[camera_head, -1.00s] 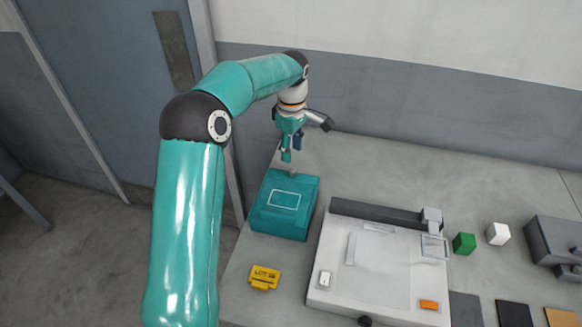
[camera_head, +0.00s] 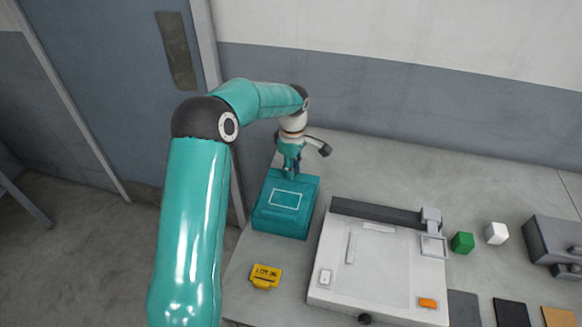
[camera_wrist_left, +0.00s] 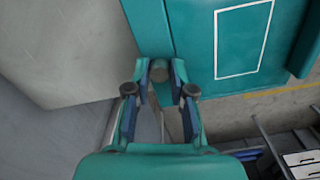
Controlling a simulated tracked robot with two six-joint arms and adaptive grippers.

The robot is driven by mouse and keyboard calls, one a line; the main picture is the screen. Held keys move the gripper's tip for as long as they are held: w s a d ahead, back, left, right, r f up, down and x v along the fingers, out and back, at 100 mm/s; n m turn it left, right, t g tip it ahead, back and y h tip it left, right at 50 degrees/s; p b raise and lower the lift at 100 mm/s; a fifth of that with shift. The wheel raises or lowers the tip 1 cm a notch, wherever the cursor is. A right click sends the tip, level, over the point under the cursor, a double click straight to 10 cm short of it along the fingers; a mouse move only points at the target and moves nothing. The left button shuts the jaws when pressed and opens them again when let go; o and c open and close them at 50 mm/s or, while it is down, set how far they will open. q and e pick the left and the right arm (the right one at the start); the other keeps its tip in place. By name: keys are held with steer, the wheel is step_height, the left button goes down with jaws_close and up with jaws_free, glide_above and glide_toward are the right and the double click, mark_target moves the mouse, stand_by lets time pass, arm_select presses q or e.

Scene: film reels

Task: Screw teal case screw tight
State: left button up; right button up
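The teal case (camera_head: 270,215) lies at the left end of the bench, with a white rectangle outline on its lid; the lid also fills the top of the left wrist view (camera_wrist_left: 200,45). The case screw (camera_wrist_left: 159,70), a small grey round head, shows between my left fingertips near the case edge. My left gripper (camera_head: 291,176) points down at the far edge of the case and hides the screw in the head view. In the wrist view its fingers (camera_wrist_left: 160,78) stand on either side of the screw, seemingly with narrow gaps. My right gripper is out of view.
A green cube (camera_head: 462,243) and a white cube (camera_head: 497,233) sit further right. The bench behind is clear.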

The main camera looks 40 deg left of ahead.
arm_select(q)
jaws_close()
steer(key=shift+a, duration=0.1)
steer(key=shift+m, duration=0.4)
